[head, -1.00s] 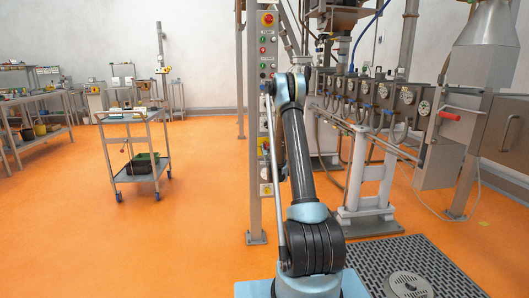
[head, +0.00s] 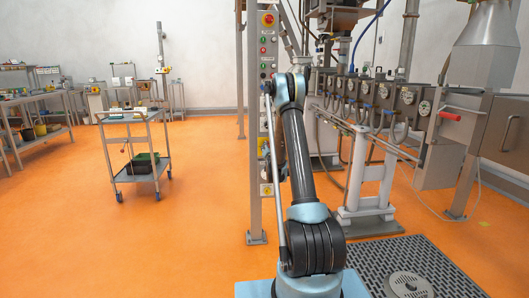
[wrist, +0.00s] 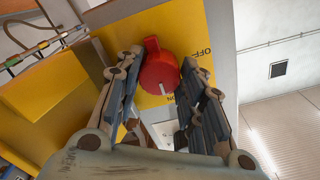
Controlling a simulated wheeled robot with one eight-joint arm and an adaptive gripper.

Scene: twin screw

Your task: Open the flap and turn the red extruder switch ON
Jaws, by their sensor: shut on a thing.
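The red switch (wrist: 159,68) is a round knob with a raised grip, on a yellow plate (wrist: 195,25) marked OFF and ON. A white mark on the knob points towards the ON label. My gripper (wrist: 160,65) is shut on the knob, one finger on each side. A yellow flap (wrist: 50,85) stands open at the left of the wrist view, apart from the plate. In the head view my arm partly covers the control post (head: 255,110), and the fingers and the switch cannot be made out there.
The post carries several buttons and a red emergency stop (head: 268,19). The extruder line (head: 390,100) with gauges stands close on the right. A grey cart (head: 138,150) stands at the left. The orange floor between cart and post is clear.

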